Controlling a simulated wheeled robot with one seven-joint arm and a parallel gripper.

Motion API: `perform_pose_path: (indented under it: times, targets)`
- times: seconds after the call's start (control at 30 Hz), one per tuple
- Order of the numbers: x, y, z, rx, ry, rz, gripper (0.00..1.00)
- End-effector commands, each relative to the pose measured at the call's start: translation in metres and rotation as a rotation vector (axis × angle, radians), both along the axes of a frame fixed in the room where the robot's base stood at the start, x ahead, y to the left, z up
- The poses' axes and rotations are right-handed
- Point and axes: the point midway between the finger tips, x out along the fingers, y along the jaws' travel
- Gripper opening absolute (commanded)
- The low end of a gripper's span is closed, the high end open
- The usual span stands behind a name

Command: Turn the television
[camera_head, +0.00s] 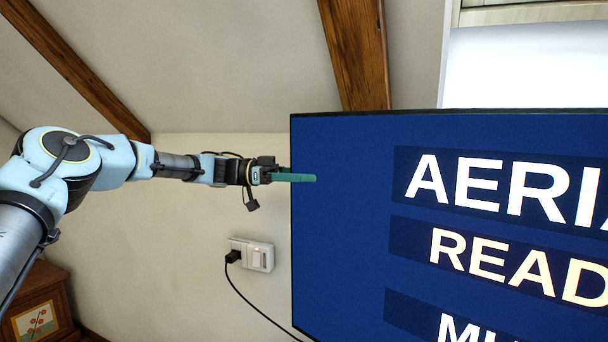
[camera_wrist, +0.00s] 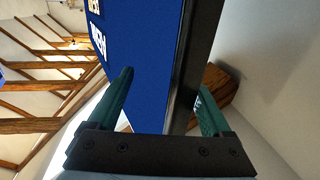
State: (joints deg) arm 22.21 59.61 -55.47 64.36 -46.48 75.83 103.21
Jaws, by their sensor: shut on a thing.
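The television (camera_head: 345,250) is a flat, dark-framed screen showing a blue picture with white words, and it fills the right side of the head view. Its right part runs out of the frame. My gripper (camera_head: 296,178) is at the television's left edge, with a green finger in front of the screen. In the wrist view my gripper (camera_wrist: 163,105) has one green finger on each side of the television (camera_wrist: 150,60), the screen face on the left and the dark edge on the right. It is shut on that edge. The television's back is mostly hidden.
A wall socket (camera_head: 252,254) with a plugged-in black cable is on the wall below my gripper. A wooden cabinet (camera_head: 48,295) stands at the lower left. Wooden beams (camera_head: 358,55) cross the sloping ceiling. A bright window (camera_head: 530,65) is behind the television.

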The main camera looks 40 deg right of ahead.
Motion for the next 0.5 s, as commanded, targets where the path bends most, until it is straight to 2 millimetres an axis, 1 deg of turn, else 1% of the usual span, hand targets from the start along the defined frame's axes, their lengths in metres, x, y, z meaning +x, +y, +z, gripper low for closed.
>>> perform_pose_path:
  times: [0.03, 0.3, 0.37, 0.5]
  targets:
    - [-0.003, 0.000, 0.000, 0.000, 0.001, -0.008, 0.62]
    - [0.001, 0.002, 0.000, -0.001, 0.001, -0.005, 0.62]
    - [0.006, 0.004, -0.001, -0.001, 0.000, -0.003, 0.62]
    - [0.026, 0.016, -0.002, -0.001, 0.000, 0.003, 0.62]
